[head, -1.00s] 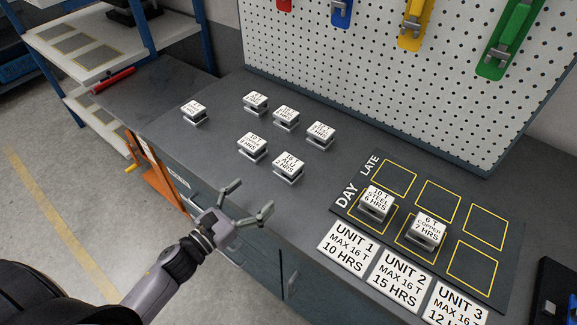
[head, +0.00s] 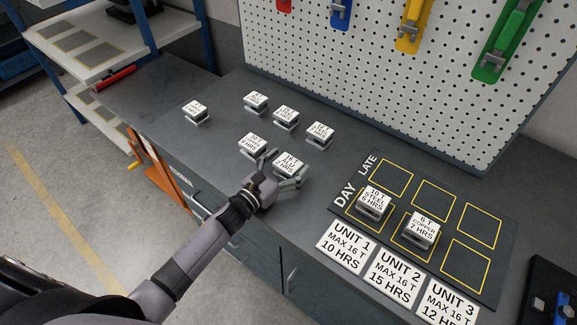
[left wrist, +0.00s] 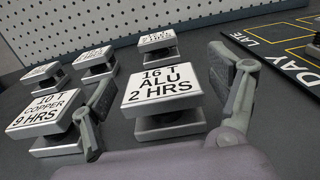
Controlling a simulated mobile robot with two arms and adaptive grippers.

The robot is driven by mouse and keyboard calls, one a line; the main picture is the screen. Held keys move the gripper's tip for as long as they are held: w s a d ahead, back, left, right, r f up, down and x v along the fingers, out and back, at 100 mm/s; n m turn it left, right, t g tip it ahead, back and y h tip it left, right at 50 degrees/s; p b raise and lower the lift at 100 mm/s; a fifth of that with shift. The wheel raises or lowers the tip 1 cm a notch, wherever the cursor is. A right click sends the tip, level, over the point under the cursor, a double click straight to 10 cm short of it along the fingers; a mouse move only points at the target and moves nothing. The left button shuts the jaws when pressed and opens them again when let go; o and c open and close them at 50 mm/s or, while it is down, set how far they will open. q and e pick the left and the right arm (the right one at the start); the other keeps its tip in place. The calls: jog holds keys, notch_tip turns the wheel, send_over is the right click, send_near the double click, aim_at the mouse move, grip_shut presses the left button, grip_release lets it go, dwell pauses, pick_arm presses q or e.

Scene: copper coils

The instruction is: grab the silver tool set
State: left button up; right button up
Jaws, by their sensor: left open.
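Nothing shows clearly as a tool set; the silver things are small spool-shaped blocks with white labels. The block marked 16 T ALU 2 HRS (head: 290,160) stands upright on the grey bench. It also fills the middle of the left wrist view (left wrist: 163,88). My left gripper (head: 281,170) is open, with one finger on each side of this block. In the left wrist view, the left finger lies between it and the 10 T COPPER 9 HRS block (left wrist: 45,112). I cannot tell whether the fingers touch either block. My right gripper is not in view.
Several similar blocks stand behind and left, such as one at the far left (head: 196,110). A dark DAY/LATE board (head: 480,273) with yellow squares holds a STEEL block (head: 374,200) and a COPPER block (head: 423,228). A pegboard (head: 400,90) rises behind.

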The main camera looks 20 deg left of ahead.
pick_arm(q)
jog(key=shift+c, duration=0.6)
jog(key=shift+w+r, duration=0.1)
jog(key=shift+w, duration=0.05)
jog(key=c, duration=1.6)
jog(key=shift+o, duration=0.2)
jog(key=shift+r, duration=0.1)
